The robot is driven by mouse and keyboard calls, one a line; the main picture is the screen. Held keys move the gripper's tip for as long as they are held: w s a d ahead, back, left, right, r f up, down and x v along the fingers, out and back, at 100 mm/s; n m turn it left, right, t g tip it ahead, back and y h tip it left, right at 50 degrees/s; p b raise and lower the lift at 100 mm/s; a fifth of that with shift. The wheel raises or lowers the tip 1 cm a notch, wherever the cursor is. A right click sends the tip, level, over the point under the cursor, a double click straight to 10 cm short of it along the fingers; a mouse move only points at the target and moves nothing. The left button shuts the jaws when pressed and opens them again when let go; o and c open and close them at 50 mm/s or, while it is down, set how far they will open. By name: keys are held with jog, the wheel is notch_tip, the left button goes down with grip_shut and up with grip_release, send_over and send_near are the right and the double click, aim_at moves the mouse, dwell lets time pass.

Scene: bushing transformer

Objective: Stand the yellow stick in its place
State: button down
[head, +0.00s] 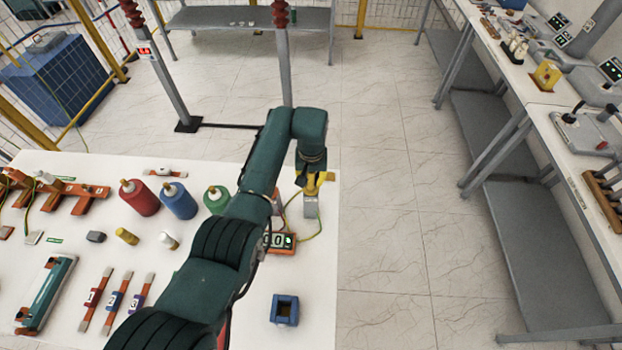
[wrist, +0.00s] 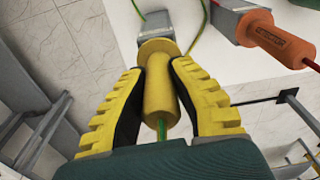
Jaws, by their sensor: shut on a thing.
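My gripper (wrist: 157,68) is shut around the yellow stick (wrist: 160,95), a handle with a wide collar and a green-yellow cable at its near end. A grey metal piece (wrist: 155,24) shows just beyond the collar. In the head view my gripper (head: 314,184) points down at the table's back right corner, with the grey piece (head: 311,208) below it. The fingers mostly hide the stick there. I cannot tell whether the grey piece touches the table. An orange handle (wrist: 275,38) with a red cable lies beside it in the wrist view.
A blue square holder (head: 284,310) with an opening stands at the white table's (head: 240,320) front right. Red (head: 140,198), blue (head: 178,201) and green (head: 216,199) bottles stand left of my arm. The floor on the right is clear.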

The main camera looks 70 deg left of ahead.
jog(key=shift+f+b, duration=0.5)
jog(key=shift+f, duration=0.1)
dwell(0.7)
jog(key=c, duration=1)
grip_release()
jog(key=r, duration=1.2)
jog(key=shift+d, duration=0.2)
